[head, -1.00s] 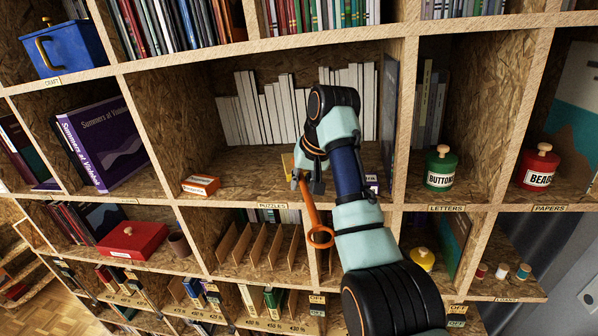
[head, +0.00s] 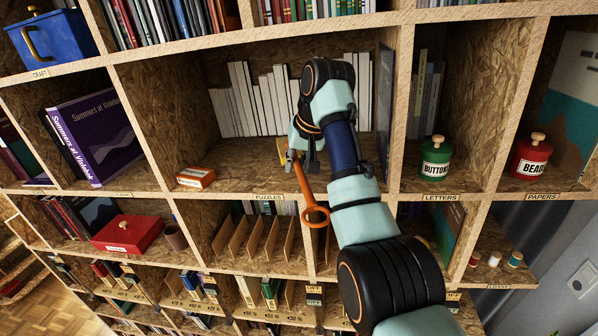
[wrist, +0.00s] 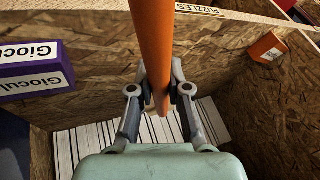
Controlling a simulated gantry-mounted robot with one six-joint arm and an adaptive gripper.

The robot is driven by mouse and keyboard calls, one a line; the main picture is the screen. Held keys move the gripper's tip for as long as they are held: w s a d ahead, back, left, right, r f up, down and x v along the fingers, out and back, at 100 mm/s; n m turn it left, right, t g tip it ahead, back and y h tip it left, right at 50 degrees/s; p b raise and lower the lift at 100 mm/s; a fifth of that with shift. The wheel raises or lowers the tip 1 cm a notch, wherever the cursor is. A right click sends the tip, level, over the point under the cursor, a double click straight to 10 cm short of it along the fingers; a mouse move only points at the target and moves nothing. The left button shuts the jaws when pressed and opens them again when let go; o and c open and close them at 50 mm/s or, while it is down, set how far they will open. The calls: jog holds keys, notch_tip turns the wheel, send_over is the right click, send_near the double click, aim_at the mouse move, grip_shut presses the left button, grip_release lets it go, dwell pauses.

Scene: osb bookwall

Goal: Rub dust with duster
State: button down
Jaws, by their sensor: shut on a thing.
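The duster's orange handle (head: 304,188), with a ring at its lower end, hangs in front of the shelf edge in the head view. In the wrist view the orange handle (wrist: 152,45) runs from the top edge down between the fingers. My gripper (head: 297,160) is shut on this handle at the front of the middle compartment; the wrist view shows its two fingers (wrist: 160,88) on either side of it. A small yellow piece (head: 281,150) shows beside the gripper; I cannot tell whether it is the duster's head. I cannot make out any dust.
White books (head: 255,100) stand at the compartment's back. An orange box (head: 195,178) lies at its left front. Purple boxes (wrist: 35,70) show at left in the wrist view. The compartment floor (head: 238,172) is bare between the orange box and my gripper.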

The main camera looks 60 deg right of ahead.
jog(key=shift+r, duration=2.95)
